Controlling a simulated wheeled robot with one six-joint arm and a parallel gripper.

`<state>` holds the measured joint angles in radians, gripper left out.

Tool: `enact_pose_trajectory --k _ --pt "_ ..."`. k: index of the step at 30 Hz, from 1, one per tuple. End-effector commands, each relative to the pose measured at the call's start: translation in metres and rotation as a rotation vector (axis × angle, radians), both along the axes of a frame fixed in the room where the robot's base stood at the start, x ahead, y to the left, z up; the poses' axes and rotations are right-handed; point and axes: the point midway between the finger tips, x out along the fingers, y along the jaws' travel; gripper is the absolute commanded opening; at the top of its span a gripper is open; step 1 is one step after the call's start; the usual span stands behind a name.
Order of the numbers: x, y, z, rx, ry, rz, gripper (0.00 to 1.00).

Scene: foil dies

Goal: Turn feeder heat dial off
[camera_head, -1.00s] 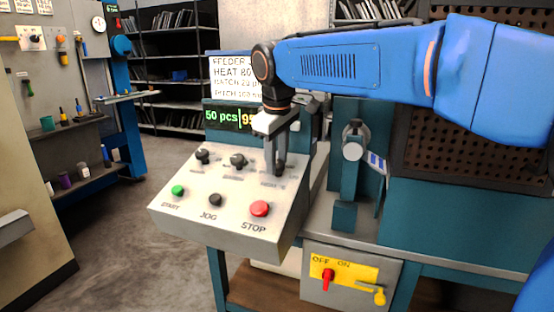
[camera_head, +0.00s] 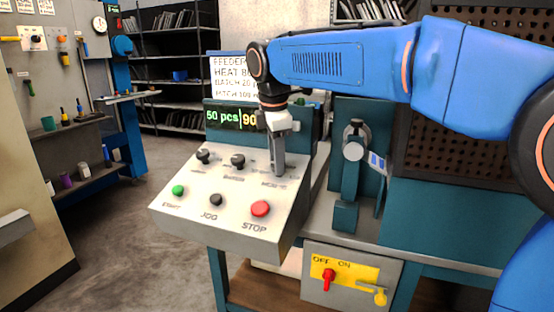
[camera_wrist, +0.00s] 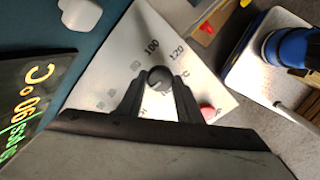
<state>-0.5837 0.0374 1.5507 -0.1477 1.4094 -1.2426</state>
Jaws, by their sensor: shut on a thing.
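The heat dial (camera_wrist: 160,78) is a dark round knob with a pointer mark, on the light sloping panel (camera_wrist: 128,62) in the wrist view. Printed numbers 100 and 120 show beside it. My gripper (camera_wrist: 160,88) is shut on the dial, with one finger on each side. In the head view my gripper (camera_head: 278,170) reaches down onto the right end of the panel's back row and hides the dial. The green display (camera_head: 232,117) reads 50 pcs and 90, partly covered by my wrist; in the wrist view it reads 90°C (camera_wrist: 30,108).
Two other black knobs (camera_head: 238,161) sit left of my gripper. A green START button (camera_head: 178,190), black JOG button (camera_head: 216,200) and red STOP button (camera_head: 260,208) lie in front. A grey press-like device (camera_head: 354,150) stands to the right. A red switch (camera_head: 328,275) is below.

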Motion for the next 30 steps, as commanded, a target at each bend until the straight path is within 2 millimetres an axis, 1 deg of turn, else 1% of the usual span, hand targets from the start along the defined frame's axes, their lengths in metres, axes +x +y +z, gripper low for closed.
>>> enact_pose_trajectory --k 3,10,26,27,28,29,30 --pt "0.0002 0.0002 0.0008 -0.016 0.004 0.057 0.1" --pt "0.0001 0.0001 0.001 -0.038 0.011 0.125 0.1" --pt "0.0001 0.0002 0.0009 -0.043 0.014 0.145 0.1" --pt "0.0001 0.0002 0.0009 -0.043 0.014 0.145 0.39" --pt "0.0001 0.0003 0.0008 -0.043 0.014 0.145 0.47" --pt "0.0001 0.0002 0.0007 -0.043 0.014 0.145 0.51" --pt "0.0 0.0003 0.0007 -0.044 0.015 0.145 0.51"
